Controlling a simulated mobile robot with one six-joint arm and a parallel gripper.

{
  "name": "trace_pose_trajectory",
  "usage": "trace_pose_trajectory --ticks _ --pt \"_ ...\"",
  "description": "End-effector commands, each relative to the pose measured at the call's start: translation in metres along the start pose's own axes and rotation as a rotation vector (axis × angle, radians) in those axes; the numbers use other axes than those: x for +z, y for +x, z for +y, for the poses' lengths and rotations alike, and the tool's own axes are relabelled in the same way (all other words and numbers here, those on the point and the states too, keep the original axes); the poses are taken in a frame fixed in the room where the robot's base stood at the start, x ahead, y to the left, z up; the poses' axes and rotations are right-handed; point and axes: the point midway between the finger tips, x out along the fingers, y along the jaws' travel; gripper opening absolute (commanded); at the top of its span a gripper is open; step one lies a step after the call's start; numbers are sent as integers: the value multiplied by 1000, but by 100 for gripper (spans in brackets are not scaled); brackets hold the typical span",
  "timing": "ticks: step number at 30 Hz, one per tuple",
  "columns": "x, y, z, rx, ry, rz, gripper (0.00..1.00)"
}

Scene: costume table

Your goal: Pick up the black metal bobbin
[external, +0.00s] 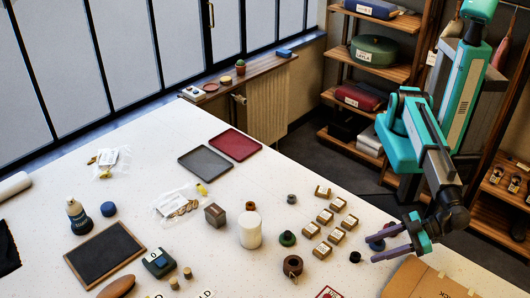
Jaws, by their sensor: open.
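A small black round piece (355,257), which looks like the black metal bobbin, lies on the white table near its right edge; it is too small to make out in detail. My gripper (371,249) is just right of it, with its two purple fingers apart and pointing left. A dark blue round piece (377,244) shows between or below the fingers, partly hidden by them. I cannot tell how high the fingers are above the table. Another small dark spool (292,199) stands farther back on the table.
Several small labelled boxes (323,250) stand left of my gripper. A cardboard piece (430,280) lies at the front right. Trays (235,145) lie at the back.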

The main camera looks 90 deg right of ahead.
Motion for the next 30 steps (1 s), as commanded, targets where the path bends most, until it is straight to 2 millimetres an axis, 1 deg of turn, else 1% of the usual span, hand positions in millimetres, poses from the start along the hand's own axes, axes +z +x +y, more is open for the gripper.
trace_pose_trajectory --ticks 10,13,17,24,27,30 --pt "0 2 0 0 0 0 47" --pt "-1 5 0 1 0 0 47" --pt "-2 16 -2 2 -1 0 47" --pt "-2 43 -3 2 -1 0 47" --pt "-1 50 -3 0 -1 0 47" --pt "0 53 -3 0 0 0 47"
